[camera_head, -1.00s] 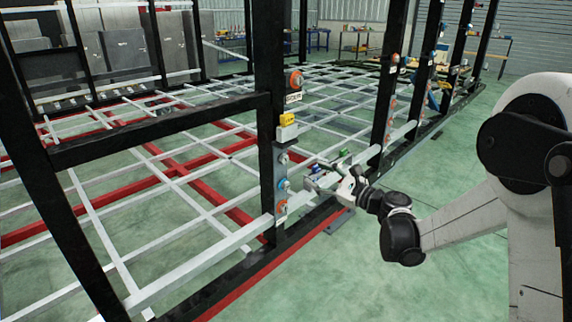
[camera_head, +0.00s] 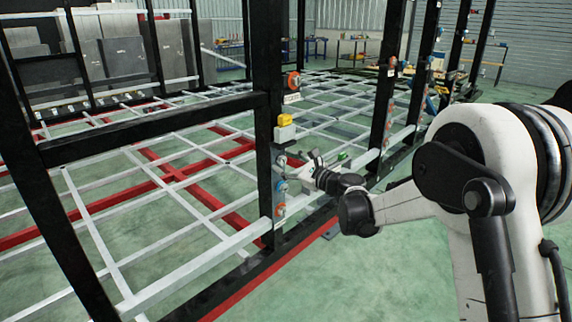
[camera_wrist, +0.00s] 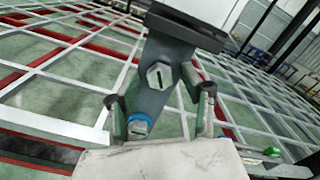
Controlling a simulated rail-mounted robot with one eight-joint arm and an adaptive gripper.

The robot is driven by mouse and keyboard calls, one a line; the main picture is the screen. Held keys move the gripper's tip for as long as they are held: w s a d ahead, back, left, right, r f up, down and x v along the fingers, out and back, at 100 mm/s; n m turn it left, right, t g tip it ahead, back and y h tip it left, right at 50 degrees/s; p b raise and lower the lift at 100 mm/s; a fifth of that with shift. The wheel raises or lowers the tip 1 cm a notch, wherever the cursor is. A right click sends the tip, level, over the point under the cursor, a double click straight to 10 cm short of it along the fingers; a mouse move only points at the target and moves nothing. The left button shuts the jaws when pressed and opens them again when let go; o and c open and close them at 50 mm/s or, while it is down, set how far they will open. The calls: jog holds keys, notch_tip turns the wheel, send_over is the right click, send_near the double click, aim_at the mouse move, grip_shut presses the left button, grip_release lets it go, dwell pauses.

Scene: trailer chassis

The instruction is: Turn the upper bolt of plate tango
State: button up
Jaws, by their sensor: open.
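A grey metal plate (camera_head: 279,198) is fixed to a black post, and I cannot read a name on it. It also shows in the wrist view (camera_wrist: 153,101). Its upper bolt (camera_wrist: 160,75) is a grey hexagonal head with a dark slot; it shows small in the head view (camera_head: 281,160). Below it is a slotted bolt with a blue collar (camera_wrist: 139,125), and in the head view an orange-collared one (camera_head: 280,209) sits lower. My gripper (camera_wrist: 160,97) is open, its fingers either side of the plate in the picture. Contact cannot be told.
A yellow-topped white box (camera_head: 285,128) sits above the plate, with a red-orange round part (camera_head: 293,81) higher on the post. A white rail (camera_head: 235,243) runs low by the post. Other posts (camera_head: 386,100) stand to the right. Green floor (camera_head: 395,278) is clear in front.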

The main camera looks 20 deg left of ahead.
jog(key=shift+c, duration=0.4)
grip_shut()
jog(key=shift+n, duration=0.4)
